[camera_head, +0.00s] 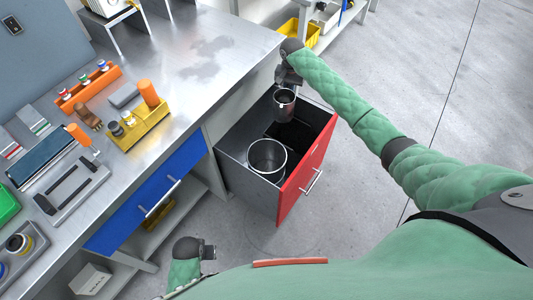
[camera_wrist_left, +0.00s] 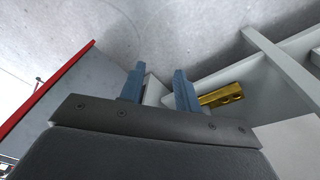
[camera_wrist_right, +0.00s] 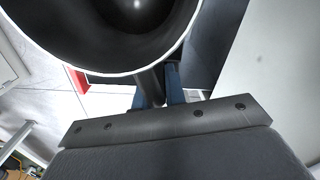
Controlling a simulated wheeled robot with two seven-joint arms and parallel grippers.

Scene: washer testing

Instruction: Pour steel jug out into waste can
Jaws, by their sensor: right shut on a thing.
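The steel jug (camera_head: 284,104) hangs in my right gripper (camera_head: 286,84), above the back part of an open drawer. In the right wrist view the jug's wide round mouth (camera_wrist_right: 110,68) fills the top left, and the fingers (camera_wrist_right: 160,88) are shut on its dark handle. The jug looks roughly upright in the head view. A round steel can (camera_head: 253,160), likely the waste can, stands in the drawer, nearer to me than the jug. My left gripper (camera_head: 208,252) is low by the bench front; in the left wrist view its two blue fingers (camera_wrist_left: 160,88) are apart and empty.
The open drawer has a red front (camera_head: 310,165). A blue drawer (camera_head: 150,195) beside it is shut. The steel bench top (camera_head: 205,65) carries a yellow tray (camera_head: 142,128), an orange rack (camera_head: 88,86) and tools. The floor to the right is clear.

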